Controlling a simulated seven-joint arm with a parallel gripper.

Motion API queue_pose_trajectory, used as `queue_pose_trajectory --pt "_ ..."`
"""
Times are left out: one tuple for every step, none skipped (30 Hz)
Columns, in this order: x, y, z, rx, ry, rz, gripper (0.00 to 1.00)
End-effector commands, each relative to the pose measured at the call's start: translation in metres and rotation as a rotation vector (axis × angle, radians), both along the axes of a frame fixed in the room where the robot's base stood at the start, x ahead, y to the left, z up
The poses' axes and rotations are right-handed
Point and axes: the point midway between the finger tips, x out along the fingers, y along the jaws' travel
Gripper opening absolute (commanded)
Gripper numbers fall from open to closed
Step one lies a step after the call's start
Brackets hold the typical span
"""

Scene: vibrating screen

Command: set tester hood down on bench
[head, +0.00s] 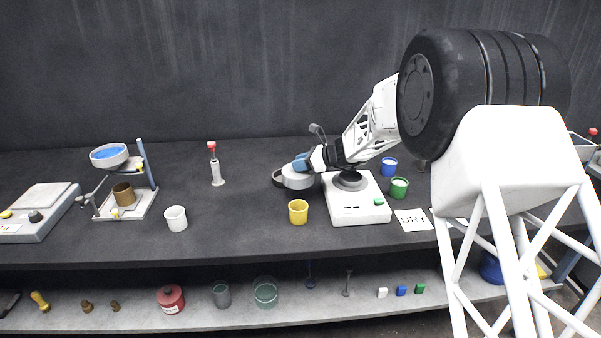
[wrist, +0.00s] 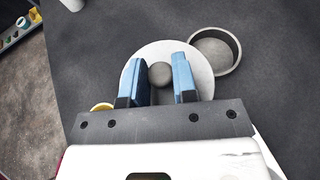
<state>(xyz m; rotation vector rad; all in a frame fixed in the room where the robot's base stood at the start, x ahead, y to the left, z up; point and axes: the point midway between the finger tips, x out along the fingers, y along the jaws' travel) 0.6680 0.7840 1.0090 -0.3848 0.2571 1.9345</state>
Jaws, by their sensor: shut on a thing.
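The tester hood (wrist: 137,66) is a round white disc with a grey knob (wrist: 160,74) on top. My gripper (wrist: 161,78) has its two blue fingers on either side of the knob and is shut on it. In the head view the hood (head: 298,181) is below the blue fingers (head: 301,163), left of the white tester (head: 352,210) with its dark round top. The hood looks level, low over the bench (head: 240,215); I cannot tell whether its underside touches. The fingers hide part of the hood.
A grey round dish (wrist: 231,70) lies beside the hood, partly overlapped by it in the wrist view. A yellow cup (head: 298,212) stands in front. Blue (head: 389,167) and green (head: 399,188) cups stand right of the tester. The bench between the white cup (head: 176,218) and yellow cup is clear.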

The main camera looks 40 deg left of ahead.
Motion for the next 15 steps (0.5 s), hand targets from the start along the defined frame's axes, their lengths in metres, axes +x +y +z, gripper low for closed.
queue_pose_trajectory --pt "0.0 0.0 0.0 0.0 0.0 0.0 0.01" --pt "0.0 0.0 0.0 0.0 0.0 0.0 0.01" --pt "0.0 0.0 -0.001 0.0 0.0 0.0 0.01" --pt "0.0 0.0 -0.002 0.0 0.0 0.0 0.01" --pt "0.0 0.0 -0.004 0.0 0.001 0.0 0.01" --pt "0.0 0.0 -0.007 0.0 0.001 0.0 0.01" --pt "0.0 0.0 -0.009 -0.001 0.0 0.0 0.01" --pt "0.0 0.0 -0.012 -0.001 0.001 0.001 0.01" --pt "0.0 0.0 -0.017 -0.001 0.001 0.001 0.01" --pt "0.0 0.0 -0.02 -0.002 0.002 0.0 0.01" --pt "0.0 0.0 -0.024 -0.002 0.001 -0.001 0.01" --pt "0.0 0.0 -0.027 -0.001 0.002 -0.001 0.01" --pt "0.0 0.0 -0.03 -0.001 0.002 -0.001 0.01" --pt "0.0 0.0 -0.031 0.0 0.001 0.0 0.01" --pt "0.0 0.0 -0.033 0.0 0.0 0.0 0.01"
